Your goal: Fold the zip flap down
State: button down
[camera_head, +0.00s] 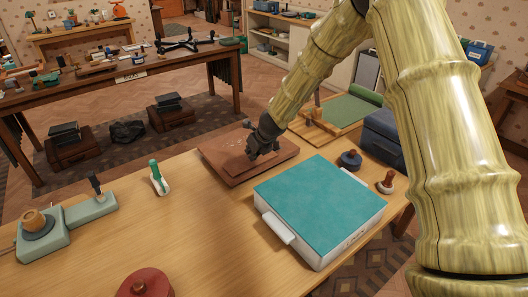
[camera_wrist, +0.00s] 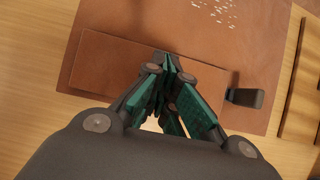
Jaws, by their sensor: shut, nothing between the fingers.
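A brown leather-like piece (camera_head: 223,157) lies flat on the wooden table, left of the teal-topped box. In the wrist view, a narrower brown flap (camera_wrist: 110,62) lies across the larger brown sheet (camera_wrist: 262,40), with a dark tab (camera_wrist: 244,97) at its right end. I cannot tell whether the flap lies fully flat. My gripper (camera_head: 252,156) points down at the brown piece. In the wrist view my gripper (camera_wrist: 168,62) is shut and empty over the flap, its fingers hiding the flap's middle. Whether the fingertips touch it is unclear.
The teal-topped white box (camera_head: 320,200) stands close on the right, with a dark blue knob (camera_head: 350,160) behind it. A board with a green sheet (camera_head: 348,108) lies behind. Table space in front is mostly clear.

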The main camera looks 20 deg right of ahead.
notch_tip(320, 180, up, 7)
jog(key=p, duration=0.7)
dwell(0.4)
